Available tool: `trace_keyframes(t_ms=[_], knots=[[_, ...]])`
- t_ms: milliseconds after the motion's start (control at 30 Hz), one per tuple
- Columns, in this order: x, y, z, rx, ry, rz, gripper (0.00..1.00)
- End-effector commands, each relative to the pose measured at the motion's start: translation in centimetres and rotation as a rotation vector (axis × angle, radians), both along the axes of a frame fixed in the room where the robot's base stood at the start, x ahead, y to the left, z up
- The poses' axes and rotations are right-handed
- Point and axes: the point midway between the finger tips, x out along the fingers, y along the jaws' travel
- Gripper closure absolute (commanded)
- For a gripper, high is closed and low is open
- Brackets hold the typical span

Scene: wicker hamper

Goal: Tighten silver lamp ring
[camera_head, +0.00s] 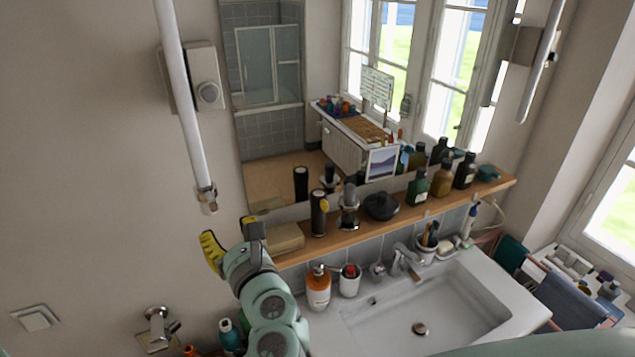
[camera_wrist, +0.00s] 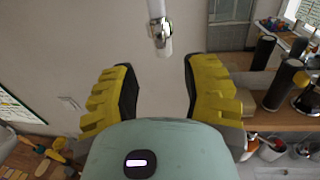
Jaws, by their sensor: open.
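The silver lamp ring (camera_head: 206,194) is a small metal collar at the lower end of a long white tube lamp (camera_head: 182,110), which hangs slanted from the wall left of the mirror. In the wrist view the ring (camera_wrist: 160,30) is at the top centre, beyond the fingertips, with a short end piece below it. My gripper (camera_head: 229,237) is just below and right of the lamp's end in the head view. Its yellow-padded fingers are spread wide with nothing between them, as the wrist view shows (camera_wrist: 157,70). The ring is apart from both fingers.
A wooden shelf (camera_head: 385,228) with bottles, a dark cylinder (camera_head: 318,213) and a tan box (camera_head: 284,239) runs close right of my gripper. The white sink (camera_head: 480,325) lies below it. A mirror (camera_head: 275,120) stands behind. Bare wall is free to the left.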

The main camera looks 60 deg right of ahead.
Motion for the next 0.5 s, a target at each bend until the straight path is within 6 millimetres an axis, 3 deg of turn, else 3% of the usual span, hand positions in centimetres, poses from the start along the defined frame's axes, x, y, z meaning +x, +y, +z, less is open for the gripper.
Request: trace_keyframes(t_ms=[133,500], knots=[[2.3,-0.8,0.6,0.0,-0.002,0.008,0.54],[6.4,-2.7,0.5,-0.001,-0.003,0.003,0.54]])
